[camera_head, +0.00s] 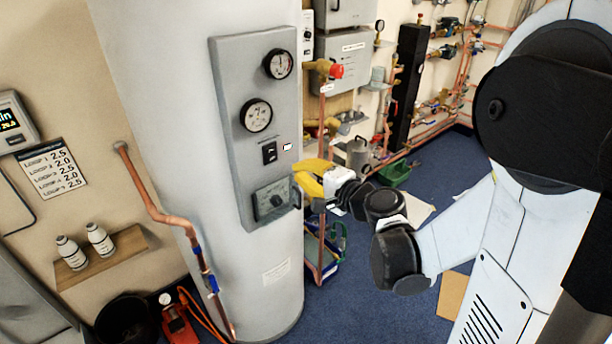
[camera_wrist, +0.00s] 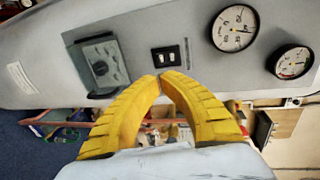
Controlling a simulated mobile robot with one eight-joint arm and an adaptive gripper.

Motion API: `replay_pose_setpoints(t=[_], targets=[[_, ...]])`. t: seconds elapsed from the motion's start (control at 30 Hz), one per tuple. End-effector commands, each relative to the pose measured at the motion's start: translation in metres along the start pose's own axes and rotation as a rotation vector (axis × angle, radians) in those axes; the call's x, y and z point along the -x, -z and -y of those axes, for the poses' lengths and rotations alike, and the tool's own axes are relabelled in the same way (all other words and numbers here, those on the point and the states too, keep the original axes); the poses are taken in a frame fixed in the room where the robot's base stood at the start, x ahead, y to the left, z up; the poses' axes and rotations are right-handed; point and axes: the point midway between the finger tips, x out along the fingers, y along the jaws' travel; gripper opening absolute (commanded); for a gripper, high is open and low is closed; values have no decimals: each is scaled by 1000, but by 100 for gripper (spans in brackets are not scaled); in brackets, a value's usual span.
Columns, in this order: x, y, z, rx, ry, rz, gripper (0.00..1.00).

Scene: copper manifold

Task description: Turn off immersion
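A black rocker switch (camera_head: 270,152) is set in the grey panel (camera_head: 232,95) on the tall white cylinder (camera_head: 150,80). It also shows in the wrist view (camera_wrist: 166,56), where it has two rockers side by side; I cannot tell their position. My yellow gripper (camera_head: 298,179) is to the right of the panel in the head view. In the wrist view my gripper (camera_wrist: 162,76) has its fingertips together with nothing between them. The tips appear just below the switch in that picture; I cannot tell whether they touch the panel.
A dial box (camera_head: 271,200) is below the switch, and two round gauges (camera_head: 257,115) are above it. A copper pipe (camera_head: 155,205) runs up the cylinder's left side. Bottles stand on a wooden shelf (camera_head: 130,243). Blue carpet (camera_head: 350,305) is open at the cylinder's right.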

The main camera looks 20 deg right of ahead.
Motion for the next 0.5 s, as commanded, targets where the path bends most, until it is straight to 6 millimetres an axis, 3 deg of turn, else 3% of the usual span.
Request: replay_pose_setpoints(t=[0.2,0.5], targets=[[-49,-1,-2,0,0,3,0],[-87,0,-1,0,0,1,0]])
